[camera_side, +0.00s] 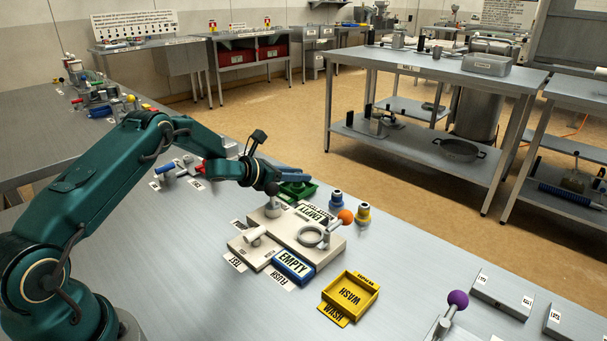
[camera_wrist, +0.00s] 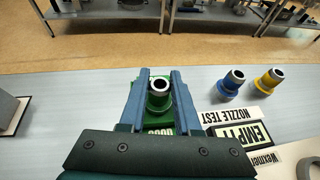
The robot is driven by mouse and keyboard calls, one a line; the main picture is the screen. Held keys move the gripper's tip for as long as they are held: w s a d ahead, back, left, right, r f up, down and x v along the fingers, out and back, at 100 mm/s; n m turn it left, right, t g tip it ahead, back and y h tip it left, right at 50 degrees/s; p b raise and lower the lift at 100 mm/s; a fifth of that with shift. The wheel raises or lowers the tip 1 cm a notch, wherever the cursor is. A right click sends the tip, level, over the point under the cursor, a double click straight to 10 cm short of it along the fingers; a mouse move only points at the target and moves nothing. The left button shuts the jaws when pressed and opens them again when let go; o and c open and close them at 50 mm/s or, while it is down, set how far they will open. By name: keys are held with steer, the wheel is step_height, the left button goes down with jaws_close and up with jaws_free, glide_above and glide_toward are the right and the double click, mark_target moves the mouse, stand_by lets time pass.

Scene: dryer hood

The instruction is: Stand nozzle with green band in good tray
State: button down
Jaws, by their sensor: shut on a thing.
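The nozzle with the green band (camera_wrist: 159,92) is upright between the two blue fingers of my gripper (camera_wrist: 161,76) in the wrist view. Its dark round opening faces up, and green shows around its lower part. The green good tray (camera_wrist: 164,131) is below it, partly covered by the fingers and the gripper body. In the side view my gripper (camera_side: 293,174) is at the green tray (camera_side: 303,193), and the nozzle is hidden there. I cannot tell whether the nozzle's base touches the tray floor.
A blue-banded nozzle (camera_side: 335,201) and a yellow-banded nozzle (camera_side: 363,213) stand upright right of the green tray. The beige test fixture (camera_side: 325,252) with an orange-knobbed lever (camera_side: 345,217) is in front. A yellow wash tray (camera_side: 351,295) and a blue flush tray (camera_side: 293,267) lie nearer.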

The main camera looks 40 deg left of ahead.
steer(key=shift+f, duration=0.1)
steer(key=c, duration=0.6)
jaws_free()
